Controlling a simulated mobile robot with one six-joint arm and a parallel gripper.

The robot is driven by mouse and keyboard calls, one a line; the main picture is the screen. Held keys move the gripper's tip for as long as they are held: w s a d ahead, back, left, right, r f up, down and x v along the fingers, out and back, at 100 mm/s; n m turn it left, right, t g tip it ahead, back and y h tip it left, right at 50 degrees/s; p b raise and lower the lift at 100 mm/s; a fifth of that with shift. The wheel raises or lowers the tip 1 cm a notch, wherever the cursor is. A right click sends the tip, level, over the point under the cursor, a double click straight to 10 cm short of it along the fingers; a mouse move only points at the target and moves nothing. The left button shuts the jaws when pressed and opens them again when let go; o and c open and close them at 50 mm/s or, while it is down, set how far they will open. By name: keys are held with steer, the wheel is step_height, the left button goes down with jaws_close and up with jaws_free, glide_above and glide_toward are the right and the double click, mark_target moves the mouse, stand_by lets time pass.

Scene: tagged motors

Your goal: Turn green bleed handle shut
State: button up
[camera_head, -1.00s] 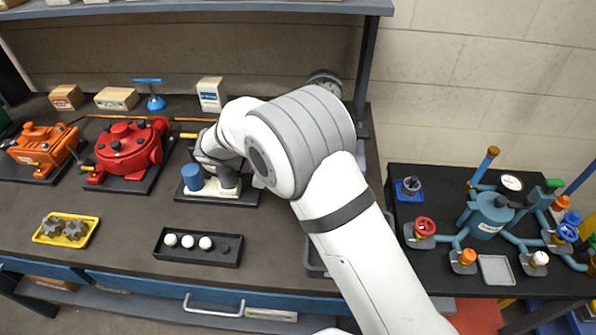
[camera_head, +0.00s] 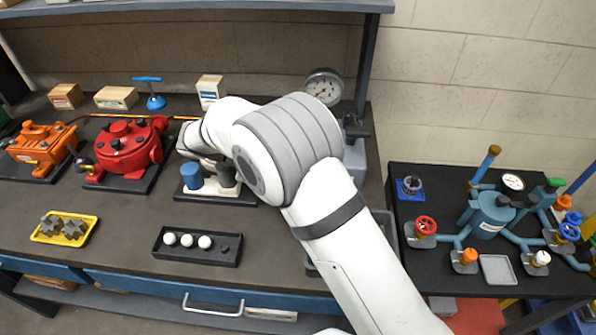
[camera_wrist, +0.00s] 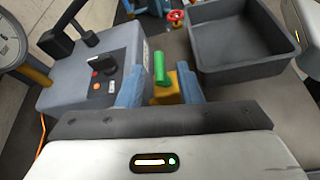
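The green bleed handle (camera_wrist: 159,66) stands up in the middle of the wrist view, on a yellow-orange block (camera_wrist: 165,88). My gripper (camera_wrist: 161,80) has its two blue-grey fingers apart, one on each side of the handle and block. Some gap shows beside the handle, so the fingers do not look closed on it. In the head view my arm hides the gripper and this handle.
A grey box with a black knob (camera_wrist: 103,65) is left of the fingers, a dark empty bin (camera_wrist: 240,62) right. In the head view a gauge (camera_head: 324,87) stands behind my arm. A ball tray (camera_head: 198,258) lies in front. A side table (camera_head: 405,270) holds teal pipework.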

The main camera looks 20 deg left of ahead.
steer(key=shift+v, duration=2.05)
steer(key=shift+s+f, duration=0.1)
